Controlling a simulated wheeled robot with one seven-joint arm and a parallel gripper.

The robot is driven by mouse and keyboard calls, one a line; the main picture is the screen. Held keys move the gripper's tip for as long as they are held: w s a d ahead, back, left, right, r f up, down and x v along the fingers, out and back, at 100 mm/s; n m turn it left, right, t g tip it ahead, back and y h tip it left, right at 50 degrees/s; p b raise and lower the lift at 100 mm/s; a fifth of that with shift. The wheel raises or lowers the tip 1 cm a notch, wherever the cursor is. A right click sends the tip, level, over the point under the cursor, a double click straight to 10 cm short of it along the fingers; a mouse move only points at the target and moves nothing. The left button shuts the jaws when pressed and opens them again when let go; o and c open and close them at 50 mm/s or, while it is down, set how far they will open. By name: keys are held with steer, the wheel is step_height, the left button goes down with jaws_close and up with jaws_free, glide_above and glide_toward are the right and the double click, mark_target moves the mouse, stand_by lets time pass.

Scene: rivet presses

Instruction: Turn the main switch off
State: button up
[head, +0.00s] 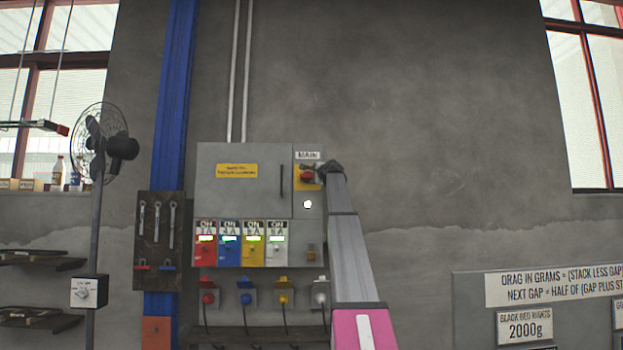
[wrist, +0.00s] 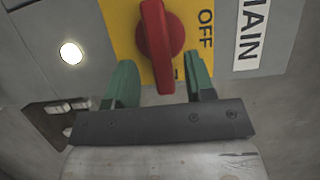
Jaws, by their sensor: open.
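The main switch is a red rotary knob (head: 306,176) on a yellow plate at the upper right of the grey cabinet, below a MAIN label (head: 308,155). In the wrist view the red knob (wrist: 158,40) fills the top middle, its handle lying along the picture's vertical, not toward the OFF lettering (wrist: 205,28) on its right. My gripper (wrist: 161,68) is open, one green finger on each side of the knob's lower end. I cannot tell whether either finger touches it. In the head view my gripper (head: 322,167) is at the switch, partly covering it.
A round lamp (head: 307,204) glows white below the switch. The cabinet (head: 244,188) carries several coloured ON panels. A tool board (head: 159,240) and fan (head: 103,143) stand left. Bare wall (head: 440,130) lies right of my arm, with signs (head: 553,286) lower right.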

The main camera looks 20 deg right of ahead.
mark_target(310, 177)
steer(key=shift+w+a, duration=0.2)
steer(key=shift+w, duration=1.25)
jaws_close()
